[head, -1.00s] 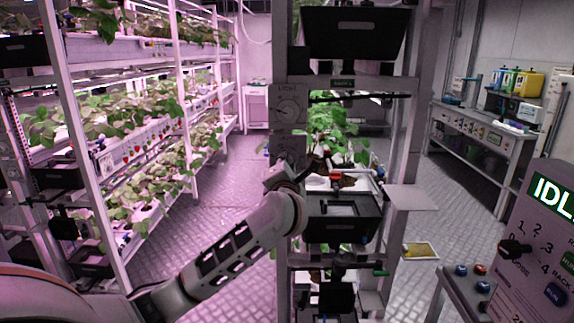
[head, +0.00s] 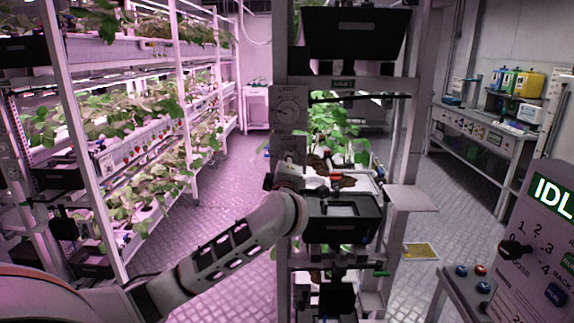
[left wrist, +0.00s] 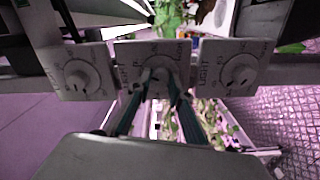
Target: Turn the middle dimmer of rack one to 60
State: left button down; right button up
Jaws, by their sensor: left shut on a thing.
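Rack one's post carries three grey plates marked LIGHT, each with a round dimmer. They show side by side in the left wrist view: one dimmer at left (left wrist: 80,75), the middle dimmer (left wrist: 158,80), and one at right (left wrist: 239,72). My left gripper (left wrist: 158,77) is shut on the middle dimmer's knob, one dark finger on each side. The fingers partly cover its plate and scale, so I cannot read the setting. In the head view the upper dimmer (head: 289,110) is clear, and my wrist hides the fingertips. My right gripper is not in view.
Rack one's black tray (head: 345,222) and strawberry plants (head: 335,130) are right of the post. A small shelf (head: 411,198) juts out at right. A console (head: 540,235) reading IDL stands at front right. The aisle floor (head: 225,175) at left is clear.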

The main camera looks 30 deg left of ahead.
pick_arm(q)
jog(key=shift+m, duration=0.5)
jog(key=c, duration=1.8)
grip_release()
jog(key=shift+s+d, duration=0.1)
jog(key=v, duration=1.1)
jog(key=shift+s+d, duration=0.1)
jog(key=shift+s, duration=0.3)
